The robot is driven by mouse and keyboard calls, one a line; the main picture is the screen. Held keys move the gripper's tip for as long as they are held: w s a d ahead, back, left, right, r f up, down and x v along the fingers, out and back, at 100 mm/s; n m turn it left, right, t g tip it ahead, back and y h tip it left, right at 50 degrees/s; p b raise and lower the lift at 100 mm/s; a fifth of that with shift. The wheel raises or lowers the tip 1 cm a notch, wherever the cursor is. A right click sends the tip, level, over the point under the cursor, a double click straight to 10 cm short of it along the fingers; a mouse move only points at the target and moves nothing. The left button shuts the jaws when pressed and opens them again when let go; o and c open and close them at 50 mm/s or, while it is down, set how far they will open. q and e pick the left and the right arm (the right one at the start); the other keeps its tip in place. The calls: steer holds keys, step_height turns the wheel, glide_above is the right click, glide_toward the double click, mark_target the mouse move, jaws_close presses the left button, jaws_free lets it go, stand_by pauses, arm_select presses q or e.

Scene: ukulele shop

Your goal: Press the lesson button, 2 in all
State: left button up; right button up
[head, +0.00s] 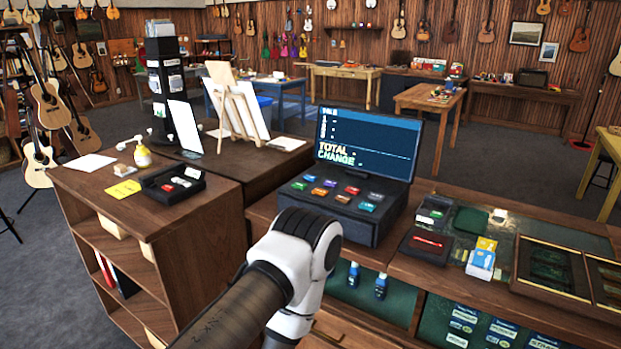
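A dark cash register (336,215) stands on the wooden counter in the middle of the head view. Its sloped top carries several small coloured buttons (319,192) in two rows. Their labels are too small to read, so I cannot tell which is the lesson button. A screen (368,143) behind the buttons shows a few short lines and the words TOTAL and CHANGE, with no readable amounts. One of my arms reaches in from the bottom, its white and black joint in front of the register's lower left. Neither gripper shows.
Right of the register are a black card tray (428,243), yellow and blue cards (482,258) and framed display panels (553,268). An easel (240,110) stands behind.

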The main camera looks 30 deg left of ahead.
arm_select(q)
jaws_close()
